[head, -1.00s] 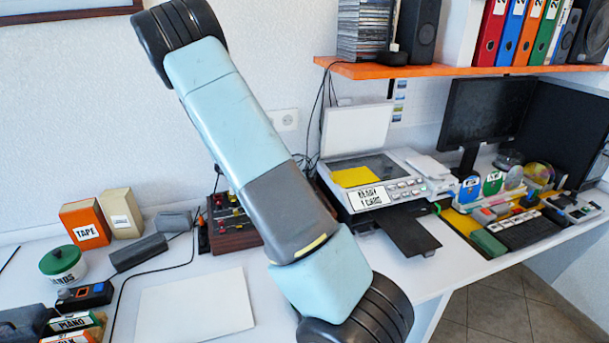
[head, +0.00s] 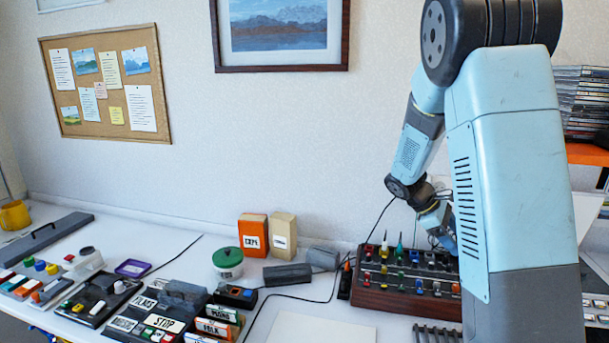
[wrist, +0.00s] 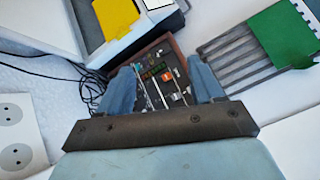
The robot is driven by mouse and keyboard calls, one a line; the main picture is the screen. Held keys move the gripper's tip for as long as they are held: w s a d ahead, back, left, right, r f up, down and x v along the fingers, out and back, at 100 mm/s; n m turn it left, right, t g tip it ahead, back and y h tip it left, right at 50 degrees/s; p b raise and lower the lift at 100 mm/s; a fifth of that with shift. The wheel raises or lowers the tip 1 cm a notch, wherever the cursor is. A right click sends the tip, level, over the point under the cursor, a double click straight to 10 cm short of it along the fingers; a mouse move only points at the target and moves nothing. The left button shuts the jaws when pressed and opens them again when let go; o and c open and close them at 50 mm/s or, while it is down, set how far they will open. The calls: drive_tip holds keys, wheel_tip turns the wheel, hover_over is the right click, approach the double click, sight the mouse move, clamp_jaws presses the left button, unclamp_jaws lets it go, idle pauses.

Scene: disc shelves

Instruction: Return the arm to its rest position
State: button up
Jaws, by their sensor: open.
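My arm stands tall on the right of the head view, bent at a high elbow, with its forearm hanging down behind the near link. My gripper (head: 440,222) hangs just above the dark red control box (head: 400,283) with its rows of coloured knobs; the near link partly hides it. In the wrist view my gripper (wrist: 163,82) has its two blue fingers apart, with nothing between them. The control box (wrist: 165,105) shows beyond and between the fingers. I cannot tell the exact height above it.
A slotted grey rack (wrist: 225,58) with a green card (wrist: 284,36) lies near the gripper. An orange box (head: 253,234), a beige box (head: 283,232) and a green-lidded tub (head: 228,262) stand left of the control box. A white sheet (head: 315,328) lies in front.

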drive_tip(key=s+a+r+m+t+y, duration=0.4)
drive_tip(key=s+a+r, duration=0.3)
drive_tip(key=s, duration=0.4)
drive_tip(key=s+a+r+m+t+y, duration=0.4)
drive_tip(key=s+a+r+m, duration=0.2)
drive_tip(key=s, duration=0.6)
wheel_tip(320, 180, up, 3)
drive_tip(key=shift+s+a+r+y, duration=0.2)
drive_tip(key=shift+s+a+y, duration=0.1)
drive_tip(key=shift+a, duration=0.95)
drive_tip(key=shift+s+a, duration=0.25)
drive_tip(key=shift+s, duration=0.05)
drive_tip(key=shift+c, duration=0.2)
